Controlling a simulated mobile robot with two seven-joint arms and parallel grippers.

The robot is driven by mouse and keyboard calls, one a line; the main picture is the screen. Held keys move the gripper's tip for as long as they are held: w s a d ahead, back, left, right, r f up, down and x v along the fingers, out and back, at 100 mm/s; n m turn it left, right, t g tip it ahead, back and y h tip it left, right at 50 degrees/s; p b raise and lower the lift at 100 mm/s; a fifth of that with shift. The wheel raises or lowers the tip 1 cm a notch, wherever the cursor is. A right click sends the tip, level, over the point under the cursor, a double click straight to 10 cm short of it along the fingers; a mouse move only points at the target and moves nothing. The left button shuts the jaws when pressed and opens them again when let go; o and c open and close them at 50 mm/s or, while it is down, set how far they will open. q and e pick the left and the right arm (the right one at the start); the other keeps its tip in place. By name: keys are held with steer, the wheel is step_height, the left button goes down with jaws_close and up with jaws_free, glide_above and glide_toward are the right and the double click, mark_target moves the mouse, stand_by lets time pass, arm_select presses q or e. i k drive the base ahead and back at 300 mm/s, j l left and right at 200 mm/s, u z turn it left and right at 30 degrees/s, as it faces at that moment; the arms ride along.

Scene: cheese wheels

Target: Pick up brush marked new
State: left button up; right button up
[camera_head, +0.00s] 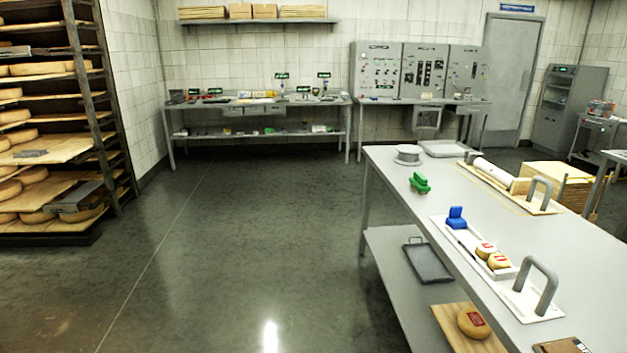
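I can make out no brush marked new, as no such marking is legible from here. A small green object (419,183), possibly a brush, lies on the grey table (400,170) at the right. A blue object (456,217), also possibly a brush, stands at the far end of a white tray (460,238) on the same table. Several small green signs (282,75) stand over the back bench (250,103), their text too small to read. Neither of my grippers is in view.
Small cheeses with red labels (499,261) sit in the tray. A grey handle (540,285) stands on a white board near the table's right side. A cheese rack (82,100) fills the left. Open floor (240,220) lies between rack, bench and table.

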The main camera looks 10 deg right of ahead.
mark_target(418, 182)
steer(key=i+z, duration=0.1)
steer(key=i, duration=1.25)
steer(key=i+l+u, duration=0.15)
steer(key=i+u, duration=0.15)
steer(key=i, duration=1)
steer(key=i+j+z, duration=0.1)
steer(key=i+z, duration=0.15)
steer(key=i, duration=0.15)
steer(key=i+j+z, duration=0.25)
steer(key=i, duration=0.15)
steer(key=l, duration=0.1)
